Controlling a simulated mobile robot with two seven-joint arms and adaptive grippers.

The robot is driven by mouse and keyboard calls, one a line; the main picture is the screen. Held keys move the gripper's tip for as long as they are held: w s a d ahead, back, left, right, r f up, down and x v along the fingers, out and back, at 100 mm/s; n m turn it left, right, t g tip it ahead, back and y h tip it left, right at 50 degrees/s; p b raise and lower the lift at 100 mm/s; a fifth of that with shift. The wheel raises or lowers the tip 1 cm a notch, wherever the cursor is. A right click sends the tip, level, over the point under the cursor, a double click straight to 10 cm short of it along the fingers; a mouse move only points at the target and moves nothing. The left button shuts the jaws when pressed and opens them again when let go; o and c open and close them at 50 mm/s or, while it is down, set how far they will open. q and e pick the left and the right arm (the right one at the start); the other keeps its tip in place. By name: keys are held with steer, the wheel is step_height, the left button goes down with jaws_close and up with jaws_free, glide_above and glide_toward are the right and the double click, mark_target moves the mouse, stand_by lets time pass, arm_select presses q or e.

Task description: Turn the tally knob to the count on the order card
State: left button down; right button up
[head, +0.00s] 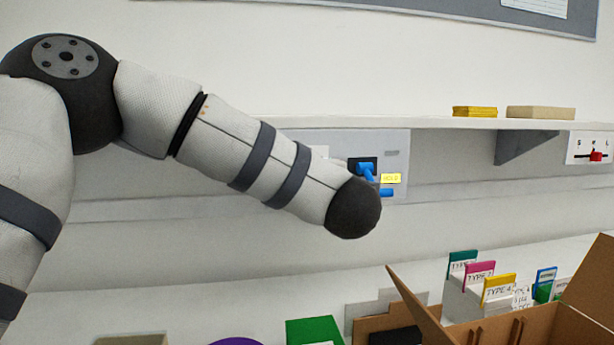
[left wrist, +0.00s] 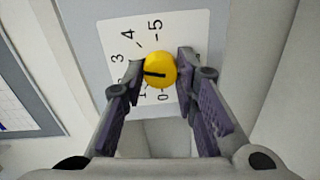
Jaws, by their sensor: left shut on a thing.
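The yellow tally knob (left wrist: 158,66) sits on a white dial plate (left wrist: 185,30) with numbers around it, in the left wrist view. The 0, 1, 3, 4 and 5 can be read; a finger partly covers the number between 1 and 3. A black line on the knob lies nearly level in the picture, its left end toward that covered number. My left gripper (left wrist: 161,72) is shut on the knob, a finger on each side. In the head view my left arm hides the knob and the gripper. My right gripper is not in view. I cannot identify the order card.
A red slider (head: 596,156) is at the right. An open cardboard box (head: 530,328) and file cards (head: 480,272) stand below.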

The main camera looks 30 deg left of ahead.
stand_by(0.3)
arm_select(q)
steer(key=c, duration=1.3)
jaws_free()
steer(key=v, duration=1.2)
